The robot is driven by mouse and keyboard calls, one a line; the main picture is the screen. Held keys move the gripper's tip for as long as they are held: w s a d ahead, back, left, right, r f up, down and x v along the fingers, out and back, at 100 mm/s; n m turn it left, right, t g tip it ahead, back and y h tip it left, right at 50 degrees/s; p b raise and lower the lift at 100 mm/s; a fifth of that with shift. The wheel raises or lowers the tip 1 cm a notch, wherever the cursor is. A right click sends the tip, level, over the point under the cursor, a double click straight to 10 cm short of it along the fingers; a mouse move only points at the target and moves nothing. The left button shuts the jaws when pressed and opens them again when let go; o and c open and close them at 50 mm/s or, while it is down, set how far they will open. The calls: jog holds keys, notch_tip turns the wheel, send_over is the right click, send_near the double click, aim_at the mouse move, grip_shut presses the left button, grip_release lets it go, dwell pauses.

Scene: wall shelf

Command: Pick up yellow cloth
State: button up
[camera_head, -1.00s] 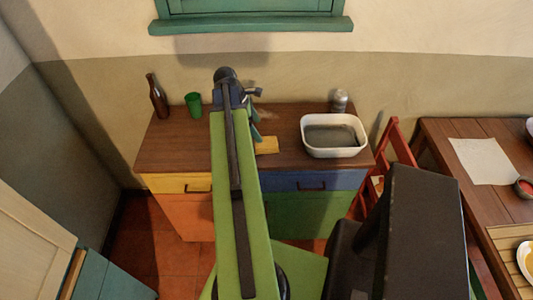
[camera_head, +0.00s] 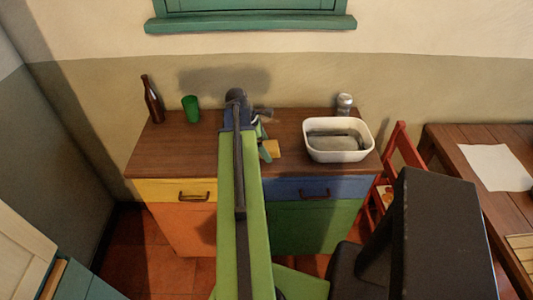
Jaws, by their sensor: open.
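The yellow cloth (camera_head: 272,149) lies on the brown top of the cabinet (camera_head: 165,150), near its front edge and left of the white basin. Its left part is hidden behind my gripper and arm. My gripper (camera_head: 264,143) is at the end of my green arm, over the cabinet top, at the cloth's left side in the picture. The jaws are open. I cannot tell whether the fingers touch the cloth or hover above it.
A white basin (camera_head: 337,153) stands right of the cloth, with a grey can (camera_head: 344,104) behind it. A brown bottle (camera_head: 152,100) and green cup (camera_head: 190,108) stand at the back left. A red chair (camera_head: 401,150) and table (camera_head: 495,195) are at right.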

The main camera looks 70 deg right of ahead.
aim_at(268, 147)
jog(key=shift+f, duration=0.15)
jog(key=c, duration=1.4)
jog(key=shift+c, duration=0.2)
jog(key=r+p, duration=0.1)
jog(key=r, duration=0.1)
jog(key=r+p, duration=0.2)
jog(key=s+r+p, duration=0.1)
jog(key=r+p, duration=0.1)
jog(key=shift+a, duration=0.1)
jog(key=s+r+p, duration=0.5)
jog(key=s+p, duration=0.1)
jog(key=s, duration=0.4)
jog(key=shift+s+a+r, duration=0.15)
jog(key=shift+s+r, duration=0.05)
jog(key=shift+s, duration=0.15)
